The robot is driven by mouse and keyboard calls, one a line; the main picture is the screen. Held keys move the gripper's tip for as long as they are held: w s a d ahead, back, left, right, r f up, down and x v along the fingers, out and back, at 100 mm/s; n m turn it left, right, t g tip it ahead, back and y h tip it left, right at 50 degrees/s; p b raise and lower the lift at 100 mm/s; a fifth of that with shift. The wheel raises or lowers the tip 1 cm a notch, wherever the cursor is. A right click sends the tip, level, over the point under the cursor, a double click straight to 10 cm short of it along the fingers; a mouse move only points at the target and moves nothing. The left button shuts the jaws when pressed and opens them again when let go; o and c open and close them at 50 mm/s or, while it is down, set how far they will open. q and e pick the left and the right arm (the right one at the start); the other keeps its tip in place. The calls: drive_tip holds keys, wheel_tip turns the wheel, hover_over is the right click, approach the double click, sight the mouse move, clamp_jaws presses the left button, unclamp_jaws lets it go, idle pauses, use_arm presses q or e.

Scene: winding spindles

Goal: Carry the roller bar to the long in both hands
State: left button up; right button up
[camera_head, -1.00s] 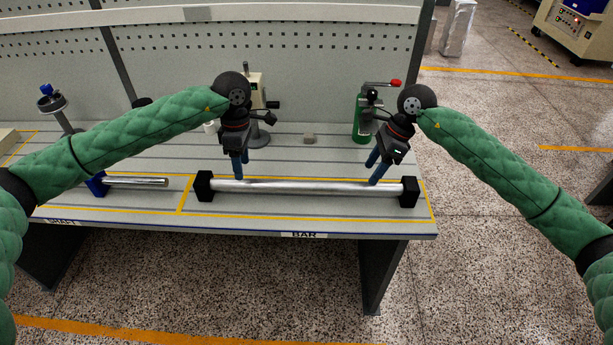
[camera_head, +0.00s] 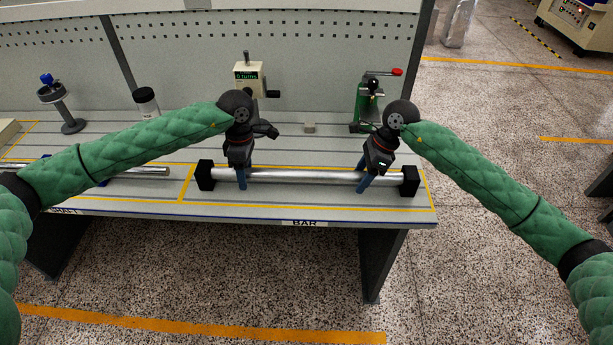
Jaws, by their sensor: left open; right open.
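The silver roller bar (camera_head: 300,176) lies level across two black end blocks, the left block (camera_head: 204,175) and the right block (camera_head: 410,181), inside the yellow outline marked BAR on the bench. My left gripper (camera_head: 241,180) is open at the bar near its left end, fingers pointing down. My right gripper (camera_head: 364,181) is open at the bar near its right end, fingers tilted down. The fingers overlap the bar in the picture; I cannot tell whether they touch it.
Another silver shaft (camera_head: 142,171) lies left on the bench, partly behind my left arm. A winding counter (camera_head: 249,78), a green press with a red-tipped lever (camera_head: 368,100), a small grey block (camera_head: 309,128) and a dark-capped jar (camera_head: 146,102) stand behind. The bench front edge (camera_head: 330,221) is close.

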use_arm(q)
drive_tip(key=shift+f, duration=0.4)
use_arm(e)
drive_tip(key=shift+a+f, duration=0.1)
drive_tip(key=shift+f, duration=0.2)
use_arm(q)
clamp_jaws()
use_arm(e)
clamp_jaws()
use_arm(q)
drive_tip(key=shift+r, duration=0.15)
use_arm(e)
drive_tip(key=shift+r, duration=0.1)
idle(0.5)
